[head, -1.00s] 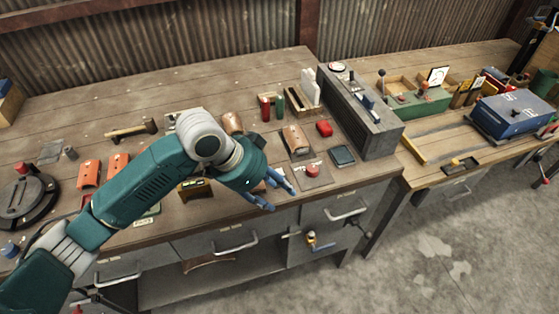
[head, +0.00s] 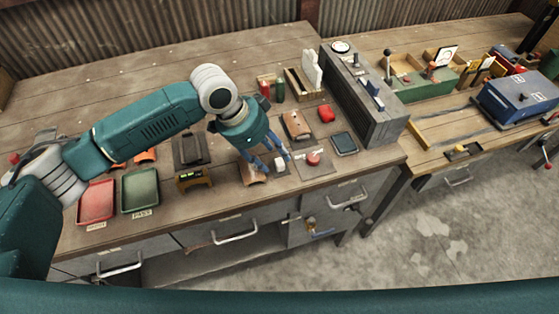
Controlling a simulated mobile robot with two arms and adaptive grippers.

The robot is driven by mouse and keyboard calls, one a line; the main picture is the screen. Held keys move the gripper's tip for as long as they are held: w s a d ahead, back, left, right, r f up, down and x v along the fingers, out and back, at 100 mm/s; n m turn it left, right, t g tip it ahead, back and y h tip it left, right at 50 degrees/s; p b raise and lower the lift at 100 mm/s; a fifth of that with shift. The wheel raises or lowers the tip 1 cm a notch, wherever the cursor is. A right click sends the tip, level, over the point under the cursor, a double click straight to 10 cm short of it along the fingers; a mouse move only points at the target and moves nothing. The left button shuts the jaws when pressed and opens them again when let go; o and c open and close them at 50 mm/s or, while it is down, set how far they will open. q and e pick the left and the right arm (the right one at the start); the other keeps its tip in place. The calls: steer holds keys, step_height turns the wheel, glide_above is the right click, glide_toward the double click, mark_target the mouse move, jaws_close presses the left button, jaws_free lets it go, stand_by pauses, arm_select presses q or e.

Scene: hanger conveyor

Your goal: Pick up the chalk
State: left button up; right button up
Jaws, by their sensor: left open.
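My left gripper (head: 272,160) is open, with its blue fingers pointing down over the front part of the workbench. A small white piece (head: 279,164), which may be the chalk, sits at the fingertips. It is too small to tell for sure, and I cannot tell whether the fingers touch it. A tan block (head: 253,173) lies just left of the fingers, partly hidden by them. My right gripper is not in view.
A red button on a plate (head: 313,159) and a dark square pad (head: 344,144) lie right of the gripper. A brown leather-like piece (head: 296,125) lies behind. Red (head: 96,203) and green (head: 140,190) trays stand left. A grey metal box (head: 372,100) blocks the right.

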mark_target(277, 162)
arm_select(q)
steer(key=shift+p+x, duration=0.3)
steer(key=shift+x, duration=0.75)
steer(key=shift+s+d+f, duration=0.1)
steer(key=shift+d+f, duration=0.1)
steer(key=shift+f, duration=0.25)
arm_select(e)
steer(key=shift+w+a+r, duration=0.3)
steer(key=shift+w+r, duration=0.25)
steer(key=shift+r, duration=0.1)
arm_select(q)
steer(key=shift+c, duration=0.6)
steer(key=c, duration=0.8)
steer(key=shift+c, duration=0.7)
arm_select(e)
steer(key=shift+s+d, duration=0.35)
arm_select(q)
steer(key=shift+r, duration=0.1)
